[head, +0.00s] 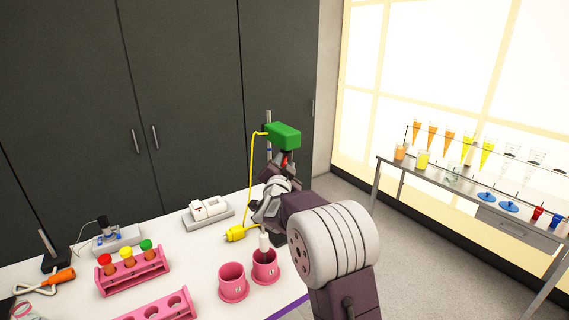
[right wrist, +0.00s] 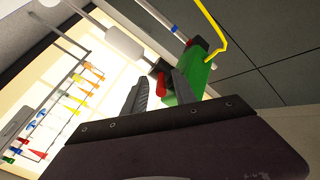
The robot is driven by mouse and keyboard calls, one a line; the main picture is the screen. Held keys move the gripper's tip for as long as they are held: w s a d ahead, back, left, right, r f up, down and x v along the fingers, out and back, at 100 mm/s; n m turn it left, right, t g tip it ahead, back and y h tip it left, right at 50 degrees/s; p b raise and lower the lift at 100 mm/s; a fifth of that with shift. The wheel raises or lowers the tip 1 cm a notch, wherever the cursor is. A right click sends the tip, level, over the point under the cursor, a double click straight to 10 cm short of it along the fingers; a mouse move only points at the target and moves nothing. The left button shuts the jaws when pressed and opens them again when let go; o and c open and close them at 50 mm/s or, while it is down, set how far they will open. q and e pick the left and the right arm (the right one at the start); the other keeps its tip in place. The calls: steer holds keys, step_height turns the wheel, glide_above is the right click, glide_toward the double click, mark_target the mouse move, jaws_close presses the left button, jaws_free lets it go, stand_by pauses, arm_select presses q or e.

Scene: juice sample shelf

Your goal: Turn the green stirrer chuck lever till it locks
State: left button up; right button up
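The green stirrer (head: 283,135) sits high on a metal rod stand. It also shows in the right wrist view (right wrist: 195,78). A red chuck lever (right wrist: 162,84) sticks out beside a dark chuck under the stirrer; only a bit of red (head: 285,160) shows in the head view. My right gripper (right wrist: 161,77) is open, with its two fingertips apart on either side of the red lever. I cannot tell whether either finger touches it. In the head view the right gripper (head: 285,172) is just below the stirrer, partly hidden by my wrist. My left gripper is not in view.
Two pink pots (head: 232,284) (head: 265,268) stand below, with a white cylinder (head: 264,243) above the right one. A yellow cable (head: 250,180) hangs from the stirrer to a yellow plug (head: 236,233). A pink rack (head: 133,275) stands left. A sample shelf (head: 470,185) is far right.

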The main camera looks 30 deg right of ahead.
steer(key=shift+s+a, duration=0.1)
jaws_close()
steer(key=shift+r, duration=0.1)
stand_by(1.1)
